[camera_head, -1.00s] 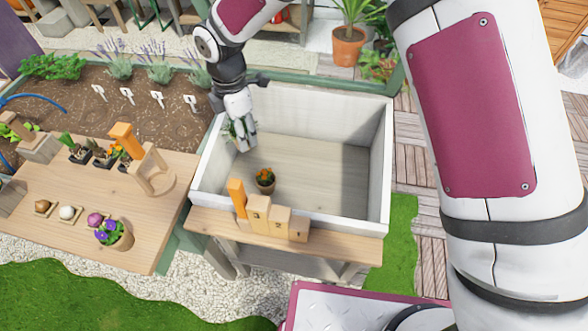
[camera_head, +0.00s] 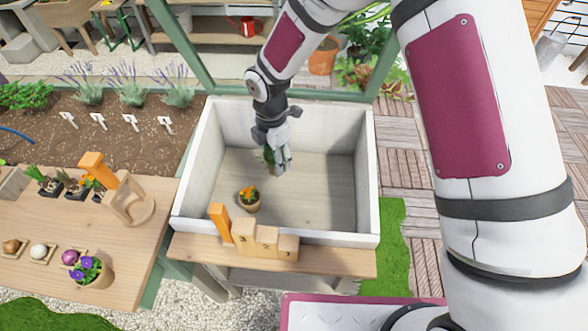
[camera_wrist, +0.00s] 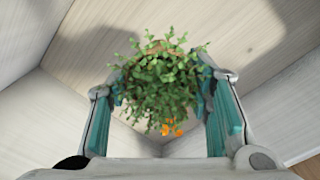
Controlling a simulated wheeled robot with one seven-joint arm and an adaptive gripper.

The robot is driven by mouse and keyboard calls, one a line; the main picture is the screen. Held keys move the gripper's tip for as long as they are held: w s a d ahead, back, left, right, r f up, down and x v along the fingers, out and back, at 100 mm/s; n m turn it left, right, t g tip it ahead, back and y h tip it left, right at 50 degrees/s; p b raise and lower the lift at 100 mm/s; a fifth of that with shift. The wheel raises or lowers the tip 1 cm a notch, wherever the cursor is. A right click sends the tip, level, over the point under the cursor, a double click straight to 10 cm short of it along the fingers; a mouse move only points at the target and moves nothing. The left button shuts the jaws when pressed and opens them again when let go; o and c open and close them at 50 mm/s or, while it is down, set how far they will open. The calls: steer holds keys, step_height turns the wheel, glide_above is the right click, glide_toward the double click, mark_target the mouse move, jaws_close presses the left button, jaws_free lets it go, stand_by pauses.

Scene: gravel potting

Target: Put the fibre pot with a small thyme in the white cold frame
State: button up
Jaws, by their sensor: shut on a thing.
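The small thyme (camera_wrist: 160,82) is a bushy green plant between my gripper's two teal-padded fingers in the wrist view. Its fibre pot is mostly hidden under the leaves. My gripper (camera_head: 277,166) is shut on it, inside the walls of the white cold frame (camera_head: 366,185). In the head view a bit of the thyme (camera_head: 268,157) shows beside the fingers. The pot's base is hidden, so I cannot tell whether it touches the floor of the frame.
A pot with orange flowers (camera_head: 249,199) stands in the frame, left of my gripper. Wooden numbered blocks (camera_head: 266,239) stand along its front ledge. A table (camera_head: 130,240) at left holds a purple-flowered pot (camera_head: 91,271) and bulbs. The frame's right floor is clear.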

steer(key=d+f, duration=0.1)
steer(key=w+d, duration=0.1)
steer(key=d, duration=0.1)
steer(key=d+f, duration=0.1)
steer(key=d, duration=0.1)
steer(key=shift+w+f, duration=0.2)
steer(key=shift+f, duration=2.3)
steer(key=shift+f, duration=0.2)
steer(key=o, duration=1.2)
steer(key=shift+r, duration=0.1)
step_height(320, 180, up, 8)
steer(key=shift+f, duration=0.1)
